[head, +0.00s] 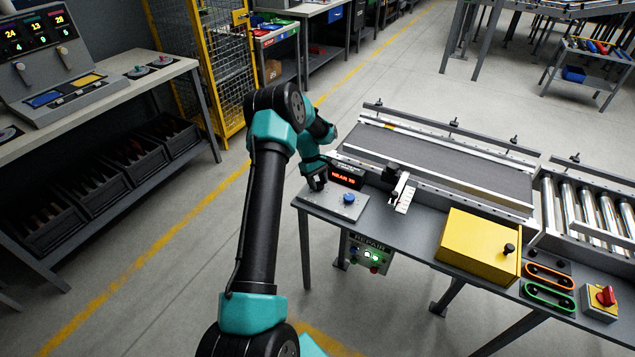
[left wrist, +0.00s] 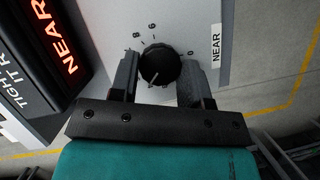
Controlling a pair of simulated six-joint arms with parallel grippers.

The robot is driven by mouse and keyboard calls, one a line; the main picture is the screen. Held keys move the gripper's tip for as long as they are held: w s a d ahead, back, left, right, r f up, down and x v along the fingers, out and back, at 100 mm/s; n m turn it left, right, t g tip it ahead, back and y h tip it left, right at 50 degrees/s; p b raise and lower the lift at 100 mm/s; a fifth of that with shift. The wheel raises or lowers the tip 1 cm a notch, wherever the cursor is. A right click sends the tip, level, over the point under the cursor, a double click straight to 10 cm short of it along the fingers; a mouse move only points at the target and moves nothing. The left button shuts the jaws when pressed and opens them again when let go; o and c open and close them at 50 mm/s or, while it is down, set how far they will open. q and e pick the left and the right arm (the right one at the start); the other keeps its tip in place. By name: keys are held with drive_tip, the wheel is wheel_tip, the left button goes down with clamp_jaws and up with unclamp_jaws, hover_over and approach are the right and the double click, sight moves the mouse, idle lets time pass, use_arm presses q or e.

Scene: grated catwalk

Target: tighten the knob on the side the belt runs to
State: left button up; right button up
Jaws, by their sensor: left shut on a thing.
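The conveyor belt (head: 440,165) is a dark flat band in a metal frame on the table. In the left wrist view a black round knob (left wrist: 159,64) with a white pointer line sits on a pale panel with numbers around it and a NEAR label (left wrist: 216,46). My left gripper (head: 316,181) is at the table's near left corner, beside the lit display (head: 345,177). In the left wrist view its fingers (left wrist: 160,76) are shut on the knob, one on each side. The knob is hidden in the head view. My right gripper is not in view.
A blue knob (head: 348,199) stands on a grey plate next to the gripper. A yellow box (head: 478,245), orange and green handles and a red switch (head: 605,296) are along the front edge. Rollers (head: 585,212) are at the right. A lit display (left wrist: 45,45) is left of the knob.

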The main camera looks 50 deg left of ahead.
use_arm(q)
drive_tip(key=m, duration=0.2)
drive_tip(key=m+g, duration=0.1)
drive_tip(key=m, duration=0.1)
drive_tip(key=shift+w+m+g+y, duration=0.2)
drive_tip(key=shift+m+g+y, duration=0.1)
drive_tip(key=m, duration=0.2)
drive_tip(key=m+g+y, duration=0.1)
drive_tip(key=m, duration=0.1)
drive_tip(key=shift+w+d+m+g, duration=0.1)
drive_tip(key=shift+m+g, duration=0.2)
drive_tip(key=o, duration=0.9)
drive_tip(key=shift+o, duration=0.2)
drive_tip(key=v, duration=1.7)
drive_tip(key=shift+r, duration=0.2)
